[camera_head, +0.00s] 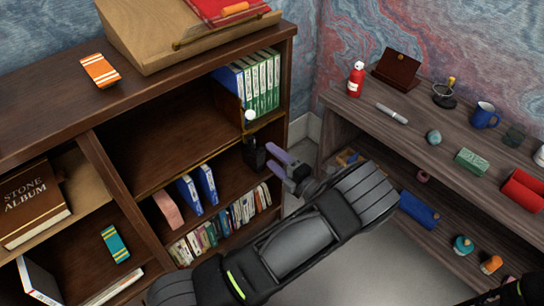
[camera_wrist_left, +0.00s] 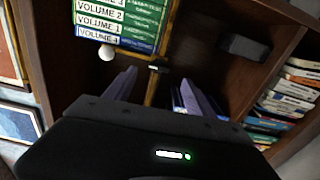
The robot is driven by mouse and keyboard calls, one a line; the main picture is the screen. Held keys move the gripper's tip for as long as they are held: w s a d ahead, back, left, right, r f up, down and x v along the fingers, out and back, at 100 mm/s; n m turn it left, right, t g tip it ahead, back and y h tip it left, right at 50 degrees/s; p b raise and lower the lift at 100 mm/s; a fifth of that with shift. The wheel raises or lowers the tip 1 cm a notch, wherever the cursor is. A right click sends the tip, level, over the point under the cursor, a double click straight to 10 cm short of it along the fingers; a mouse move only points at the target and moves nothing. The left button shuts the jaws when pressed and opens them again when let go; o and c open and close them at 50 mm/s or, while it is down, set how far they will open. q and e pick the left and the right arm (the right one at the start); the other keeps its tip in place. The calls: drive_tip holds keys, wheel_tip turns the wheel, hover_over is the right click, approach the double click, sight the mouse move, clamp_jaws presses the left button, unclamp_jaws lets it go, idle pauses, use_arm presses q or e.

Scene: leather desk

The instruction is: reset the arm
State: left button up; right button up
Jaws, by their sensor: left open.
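My left gripper (camera_head: 287,166) is open in the head view, in front of the right end of the bookshelf (camera_head: 190,134). Its two purple fingers (camera_wrist_left: 160,88) stand apart in the left wrist view, with nothing seen between them. Beyond them are the shelf edge and a row of green and white volumes (camera_wrist_left: 118,24), which also show in the head view (camera_head: 263,84). A small white ball-like thing (camera_head: 250,115) is near the volumes' lower front. My right gripper is not clearly in view; only a dark part of my body shows at the bottom right corner.
A dark object (camera_head: 254,153) stands close behind the left gripper. The right desk (camera_head: 400,113) holds a red extinguisher-like bottle (camera_head: 356,79), a blue mug (camera_head: 484,115) and other items.

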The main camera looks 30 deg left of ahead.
use_arm(q)
drive_tip(key=shift+f, duration=0.1)
drive_tip(key=s+d+f+n+g+h, duration=0.2)
drive_tip(key=s+f+n+g+h, duration=0.25)
drive_tip(key=s+f+n, duration=0.45)
drive_tip(key=s+d+f+n+g+h, duration=0.2)
drive_tip(key=s+f+n+g+h, duration=0.25)
drive_tip(key=s+f, duration=0.7)
drive_tip(key=s+d+f+n+h+p, duration=0.1)
drive_tip(key=s+d+n+h, duration=0.4)
drive_tip(key=d+n, duration=0.3)
drive_tip(key=s+d+n+h, duration=0.5)
drive_tip(key=d+n, duration=0.1)
drive_tip(key=d, duration=0.4)
drive_tip(key=w+d+r+n+t+h, duration=0.2)
drive_tip(key=w+d+r+n+t, duration=0.2)
drive_tip(key=n, duration=0.9)
drive_tip(key=shift+d+t, duration=0.3)
drive_tip(key=shift+d, duration=0.35)
